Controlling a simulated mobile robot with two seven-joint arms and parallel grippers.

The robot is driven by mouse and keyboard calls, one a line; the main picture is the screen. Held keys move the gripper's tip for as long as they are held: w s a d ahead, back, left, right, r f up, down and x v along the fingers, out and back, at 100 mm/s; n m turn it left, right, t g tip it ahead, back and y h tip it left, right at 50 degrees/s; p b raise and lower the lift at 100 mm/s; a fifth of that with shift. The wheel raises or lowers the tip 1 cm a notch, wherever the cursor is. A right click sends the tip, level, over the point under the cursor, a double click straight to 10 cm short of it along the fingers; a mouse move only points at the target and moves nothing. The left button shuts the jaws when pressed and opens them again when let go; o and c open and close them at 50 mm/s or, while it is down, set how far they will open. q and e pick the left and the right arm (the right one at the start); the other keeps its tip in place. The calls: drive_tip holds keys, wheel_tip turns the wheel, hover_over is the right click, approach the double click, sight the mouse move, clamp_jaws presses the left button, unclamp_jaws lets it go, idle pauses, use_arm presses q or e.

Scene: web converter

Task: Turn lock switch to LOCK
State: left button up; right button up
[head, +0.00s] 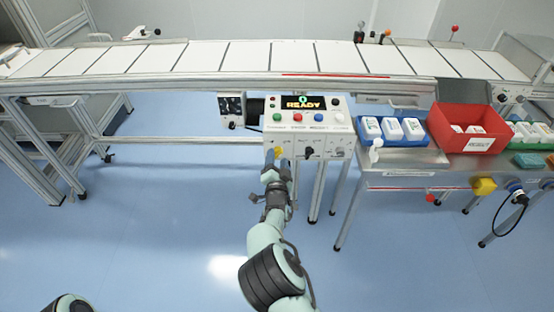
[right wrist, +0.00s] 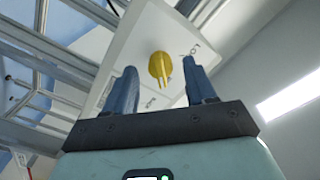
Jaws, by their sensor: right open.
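The lock switch (right wrist: 160,68) is a yellow rotary knob on a white panel face, seen in the right wrist view between my finger tips. Its raised handle ridge points down in that view. Labels sit beside it but are too small to read surely. The yellow knob also shows in the head view (head: 278,151), on the front of the control box (head: 306,128), partly behind my gripper. My right gripper (right wrist: 162,82) is open, with one finger on either side of the knob in the picture. I cannot tell whether the fingers touch it. My left gripper is not in view.
The control box has a display reading READY, several coloured buttons and a black switch (head: 308,151). A conveyor (head: 200,57) runs behind it. To the right, a steel table holds a blue tray (head: 400,141) with white bottles and a red bin (head: 467,145). Open floor lies in front.

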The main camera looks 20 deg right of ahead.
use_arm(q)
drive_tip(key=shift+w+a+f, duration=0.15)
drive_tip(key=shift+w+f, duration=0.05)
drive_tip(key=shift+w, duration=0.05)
use_arm(e)
drive_tip(key=shift+x, duration=0.8)
drive_tip(key=c, duration=1)
drive_tip(key=shift+n, duration=0.4)
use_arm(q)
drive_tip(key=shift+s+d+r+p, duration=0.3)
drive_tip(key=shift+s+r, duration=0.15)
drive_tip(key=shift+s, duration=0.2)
use_arm(e)
drive_tip(key=n, duration=1.6)
drive_tip(key=shift+s+d+n, duration=0.1)
drive_tip(key=shift+d+n, duration=0.1)
drive_tip(key=shift+n, duration=0.5)
